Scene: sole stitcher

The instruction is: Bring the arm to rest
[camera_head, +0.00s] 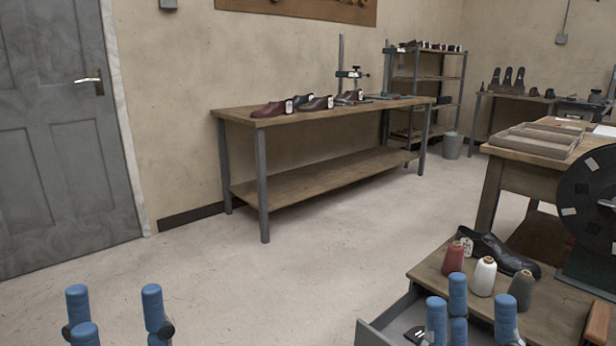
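My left gripper (114,308) shows at the bottom left, with blue padded fingers pointing up. Its fingers are spread apart with nothing between them, over bare floor. My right gripper (478,310) shows at the bottom right, also with blue fingers pointing up. Its fingers stand apart, and I see nothing held between them. It appears in front of an open drawer (377,335) and a low wooden bench (428,272). The lower parts of both grippers and both arms are outside the picture.
The low bench holds red (454,257), white (484,277) and grey (522,290) thread spools and a black shoe (510,258). A dark wheel machine (590,200) stands at right. A long table (330,112) with shoes stands behind. The floor at left is clear up to a grey door (60,150).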

